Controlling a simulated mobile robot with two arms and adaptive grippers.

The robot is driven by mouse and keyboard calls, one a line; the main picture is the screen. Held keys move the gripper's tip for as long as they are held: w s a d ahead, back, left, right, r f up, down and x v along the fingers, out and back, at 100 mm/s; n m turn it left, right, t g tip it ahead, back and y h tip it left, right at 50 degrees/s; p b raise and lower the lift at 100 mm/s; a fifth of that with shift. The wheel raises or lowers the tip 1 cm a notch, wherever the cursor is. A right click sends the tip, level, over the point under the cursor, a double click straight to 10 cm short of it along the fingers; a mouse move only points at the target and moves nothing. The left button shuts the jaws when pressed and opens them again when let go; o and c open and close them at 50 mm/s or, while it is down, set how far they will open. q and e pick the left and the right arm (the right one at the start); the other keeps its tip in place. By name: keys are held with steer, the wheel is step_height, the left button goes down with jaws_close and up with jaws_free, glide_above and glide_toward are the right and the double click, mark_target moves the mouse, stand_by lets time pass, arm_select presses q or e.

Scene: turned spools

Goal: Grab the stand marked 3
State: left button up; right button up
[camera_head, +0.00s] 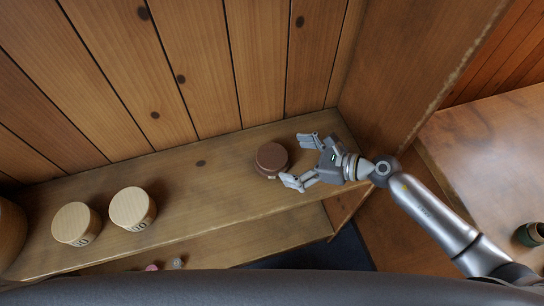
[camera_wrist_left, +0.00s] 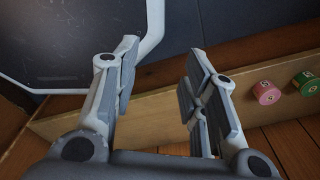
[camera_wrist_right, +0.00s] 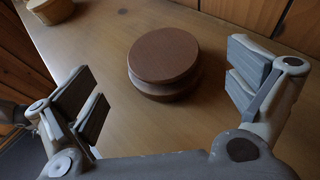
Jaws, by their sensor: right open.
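A dark brown round spool-like stand (camera_head: 271,157) stands upright on the wooden shelf in the head view. It also shows in the right wrist view (camera_wrist_right: 164,58), with a flat top and a grooved waist; I can read no number on it. My right gripper (camera_head: 299,160) is open beside its right side. Its fingers spread to either side of the stand, with visible gaps and no contact in the right wrist view. My left gripper (camera_wrist_left: 163,60) shows only in the left wrist view, its fingers apart with nothing between them.
Two pale stands (camera_head: 76,224) (camera_head: 132,207) with dark side marks stand on the shelf (camera_head: 200,190) at left. A pink spool (camera_wrist_left: 266,92) and a green spool (camera_wrist_left: 307,84) sit on a lower board. A plank wall backs the shelf; a side panel (camera_head: 395,75) closes its right end.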

mark_target(273, 156)
steer(key=p+x, duration=0.1)
steer(key=x, duration=0.3)
steer(key=shift+w, duration=0.1)
steer(key=shift+w+a+f, duration=0.1)
steer(key=shift+a+f, duration=0.05)
steer(key=shift+a, duration=0.05)
steer(key=shift+a+f, duration=0.1)
steer(key=shift+f, duration=0.05)
steer(key=shift+c, duration=0.6)
arm_select(q)
steer(key=shift+w+d+r, duration=0.1)
steer(key=shift+w+r, duration=0.6)
steer(key=shift+r, duration=0.1)
arm_select(e)
steer(key=c, duration=0.9)
